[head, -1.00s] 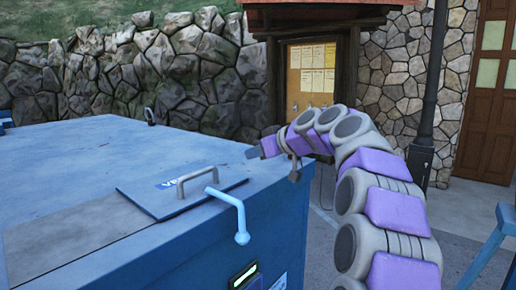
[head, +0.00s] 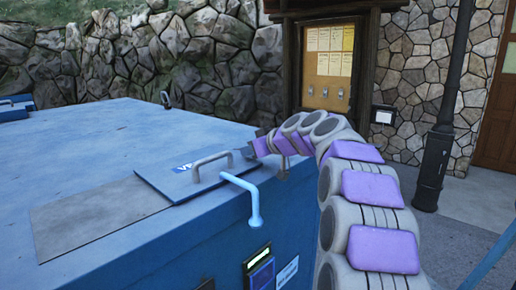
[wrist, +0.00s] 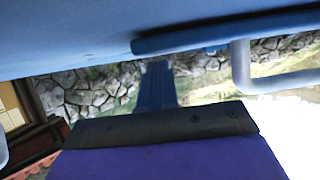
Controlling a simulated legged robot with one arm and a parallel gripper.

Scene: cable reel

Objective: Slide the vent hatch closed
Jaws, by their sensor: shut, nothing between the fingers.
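The vent hatch (head: 160,183) is a flat blue plate with a grey bar handle (head: 212,164) and a partly covered label, lying on top of a large blue box (head: 130,120). A flat grey patch (head: 90,222) lies to its left; I cannot tell whether it is an opening or a panel. My gripper (head: 250,150) is shut and empty at the hatch's right end; contact cannot be told. In the wrist view, the shut blue fingers (wrist: 157,86) point toward the hatch edge (wrist: 215,33), with the handle (wrist: 240,68) to the right.
A light-blue bent lever (head: 252,205) sticks out at the box's front edge, close to the hatch. A small dark ring fitting (head: 166,99) stands on the far edge. A stone wall (head: 190,60) and a notice board (head: 328,65) stand behind.

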